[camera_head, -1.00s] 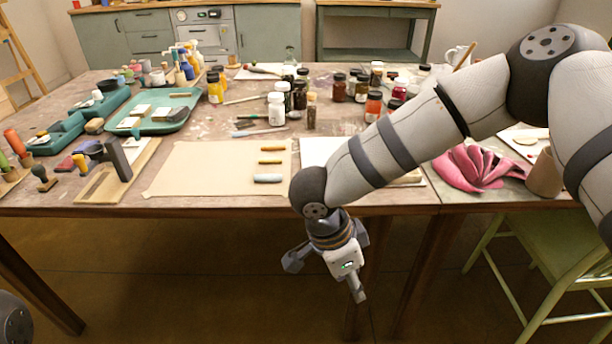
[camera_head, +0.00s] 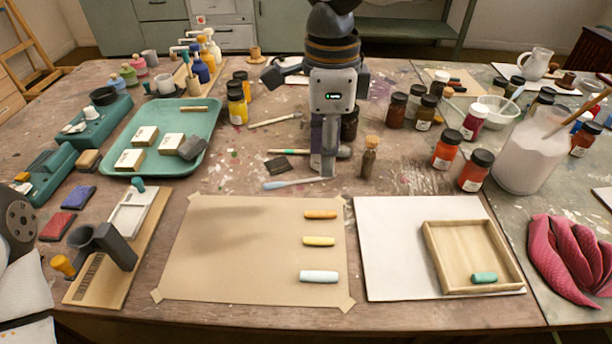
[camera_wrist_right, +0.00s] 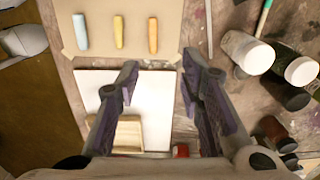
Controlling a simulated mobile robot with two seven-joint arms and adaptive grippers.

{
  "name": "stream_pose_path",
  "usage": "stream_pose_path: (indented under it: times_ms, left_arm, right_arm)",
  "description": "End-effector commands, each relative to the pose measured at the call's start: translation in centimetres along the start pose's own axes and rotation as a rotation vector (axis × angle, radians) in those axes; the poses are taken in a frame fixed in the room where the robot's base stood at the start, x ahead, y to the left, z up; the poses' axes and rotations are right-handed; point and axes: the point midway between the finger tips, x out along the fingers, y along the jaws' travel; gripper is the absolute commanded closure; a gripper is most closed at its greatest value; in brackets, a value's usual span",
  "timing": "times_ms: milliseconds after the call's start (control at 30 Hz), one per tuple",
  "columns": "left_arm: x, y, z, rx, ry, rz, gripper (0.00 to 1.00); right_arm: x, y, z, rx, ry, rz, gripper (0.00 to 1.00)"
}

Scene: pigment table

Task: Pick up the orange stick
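The orange stick (camera_head: 321,214) lies on the tan paper (camera_head: 230,240), the farthest of three sticks in a column; it also shows in the wrist view (camera_wrist_right: 153,35). A yellow stick (camera_head: 318,240) and a light blue stick (camera_head: 318,276) lie nearer me. My right gripper (camera_head: 325,165) hangs over the table in the head view, overlapping the area beyond the paper. The wrist view shows its fingers (camera_wrist_right: 160,65) spread and empty, with the orange stick ahead of the tips, not between them. My left gripper is out of view; part of that arm shows at the left edge.
A wooden tray (camera_head: 432,262) with a teal stick (camera_head: 484,278) sits on white paper (camera_head: 385,245) to the right. Jars (camera_head: 446,148) and a corked bottle (camera_head: 369,158) stand near the right gripper. A teal tray (camera_head: 203,150) with white blocks lies left. Much of the tan paper is clear.

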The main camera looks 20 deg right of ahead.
Motion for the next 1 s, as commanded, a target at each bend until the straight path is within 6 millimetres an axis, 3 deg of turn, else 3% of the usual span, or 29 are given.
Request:
stream_pose_path:
  times_ms: [233, 633, 900, 933, 1000]
  left_arm:
    - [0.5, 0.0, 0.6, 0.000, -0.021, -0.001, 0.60]
    - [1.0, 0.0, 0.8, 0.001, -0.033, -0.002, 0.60]
    - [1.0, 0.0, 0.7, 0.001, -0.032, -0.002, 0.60]
    - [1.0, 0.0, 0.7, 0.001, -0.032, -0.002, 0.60]
    - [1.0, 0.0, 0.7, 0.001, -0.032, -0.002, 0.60]
  right_arm:
    - [5.0, 0.1, 0.0, -0.002, 0.005, 0.005, 0.65]
    - [11.4, -0.1, 0.3, 0.000, 0.003, 0.003, 0.65]
    - [12.0, -0.1, 0.4, -0.001, 0.001, -0.001, 0.65]
    - [12.0, -0.1, 0.4, -0.001, 0.001, -0.001, 0.68]
    - [12.0, -0.1, 0.4, -0.001, 0.001, -0.001, 0.82]
